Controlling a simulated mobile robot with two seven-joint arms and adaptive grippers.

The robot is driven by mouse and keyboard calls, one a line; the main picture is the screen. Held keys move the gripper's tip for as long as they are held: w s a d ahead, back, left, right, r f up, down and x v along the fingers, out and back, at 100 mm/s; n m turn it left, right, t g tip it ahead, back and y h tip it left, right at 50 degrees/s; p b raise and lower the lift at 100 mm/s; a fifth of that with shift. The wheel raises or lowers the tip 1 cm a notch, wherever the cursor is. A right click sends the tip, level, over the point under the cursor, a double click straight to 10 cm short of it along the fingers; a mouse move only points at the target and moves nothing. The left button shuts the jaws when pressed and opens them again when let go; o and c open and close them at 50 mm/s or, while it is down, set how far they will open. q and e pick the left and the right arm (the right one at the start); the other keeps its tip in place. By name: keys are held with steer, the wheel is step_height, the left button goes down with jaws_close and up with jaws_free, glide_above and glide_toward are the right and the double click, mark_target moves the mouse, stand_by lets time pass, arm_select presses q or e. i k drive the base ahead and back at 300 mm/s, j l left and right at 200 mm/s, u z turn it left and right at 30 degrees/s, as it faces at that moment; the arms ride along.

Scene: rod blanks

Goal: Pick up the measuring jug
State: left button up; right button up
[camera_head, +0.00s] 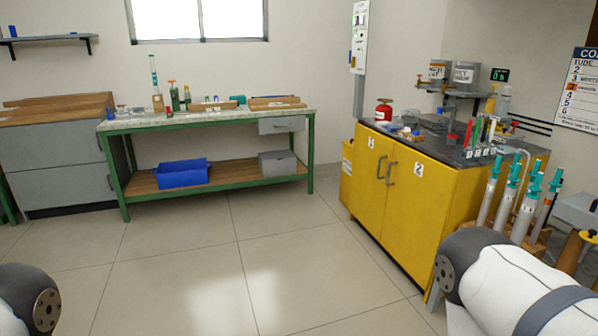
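I cannot pick out a measuring jug for certain. A clear, low container (432,122) stands on the dark top of the yellow cabinet (385,190), too small to identify. Small glassy items (122,111) stand at the left end of the green-framed bench (222,121), also too small to name. Only rounded parts of my two arms show, at the bottom left and bottom right corners. Neither gripper is in view.
A blue bin (183,174) and a grey box (278,163) sit on the bench's lower shelf. A red can (383,111) stands on the yellow cabinet. Teal-topped tubes (510,196) stand in a rack at the right. The tiled floor (220,260) between is clear.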

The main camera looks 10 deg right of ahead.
mark_target(412, 115)
steer(key=i+l+z, duration=0.2)
steer(key=i, duration=0.4)
steer(key=i+j+z, duration=0.2)
steer(key=i, duration=0.4)
steer(key=i+z, duration=0.15)
steer(key=i, duration=0.45)
steer(key=i+j+z, duration=0.2)
steer(key=i, duration=0.4)
